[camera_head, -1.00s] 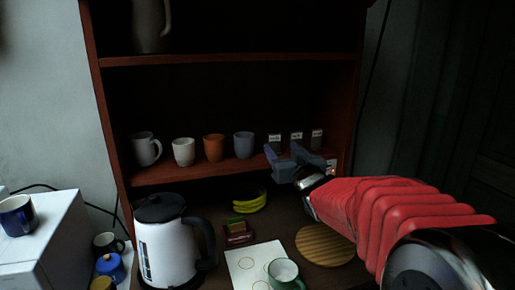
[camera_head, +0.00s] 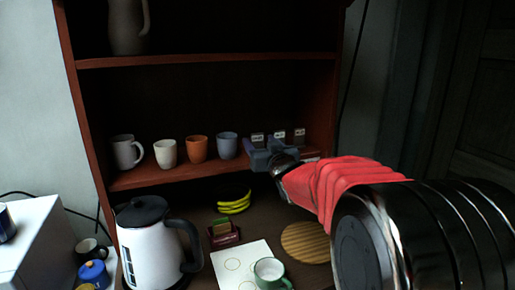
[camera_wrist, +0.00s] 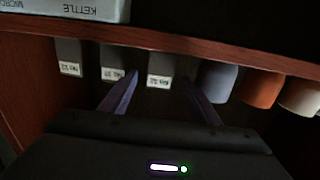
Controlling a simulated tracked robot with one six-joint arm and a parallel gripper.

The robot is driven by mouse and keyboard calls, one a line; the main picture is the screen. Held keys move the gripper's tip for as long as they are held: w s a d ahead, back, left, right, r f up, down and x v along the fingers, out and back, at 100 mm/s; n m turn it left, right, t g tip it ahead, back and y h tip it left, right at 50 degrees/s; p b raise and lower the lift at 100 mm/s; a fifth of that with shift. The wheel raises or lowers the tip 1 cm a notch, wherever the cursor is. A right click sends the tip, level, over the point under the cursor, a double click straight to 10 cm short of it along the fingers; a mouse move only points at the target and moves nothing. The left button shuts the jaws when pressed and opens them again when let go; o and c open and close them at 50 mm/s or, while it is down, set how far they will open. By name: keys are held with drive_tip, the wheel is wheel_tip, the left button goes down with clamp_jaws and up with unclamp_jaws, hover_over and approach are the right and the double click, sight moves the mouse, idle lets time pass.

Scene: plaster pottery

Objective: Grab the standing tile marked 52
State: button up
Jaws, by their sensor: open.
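Three small grey standing tiles with white labels stand in a row on the middle shelf: a left one (camera_head: 257,140), a middle one (camera_head: 279,138) and a right one (camera_head: 299,136). The labels are too small and blurred for me to read surely which is 52. The wrist view is upside down and shows the left tile (camera_wrist: 161,66), middle tile (camera_wrist: 112,61) and right tile (camera_wrist: 68,56) in reversed order. My gripper (camera_head: 263,154) is open and empty just in front of the tiles. In the wrist view its fingers (camera_wrist: 160,80) point either side of the left tile.
Blue-grey (camera_head: 227,145), orange (camera_head: 197,149) and white (camera_head: 165,153) cups and a grey mug (camera_head: 127,151) stand left of the tiles. The upright of the shelf unit (camera_wrist: 20,85) is close beside the right tile. A kettle (camera_head: 150,245) and bananas (camera_head: 234,203) are below.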

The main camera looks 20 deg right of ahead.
sight(258, 139)
drive_tip(key=shift+w+d, duration=0.15)
drive_tip(key=shift+w, duration=1.55)
drive_tip(key=shift+c, duration=0.2)
drive_tip(key=c, duration=1.1)
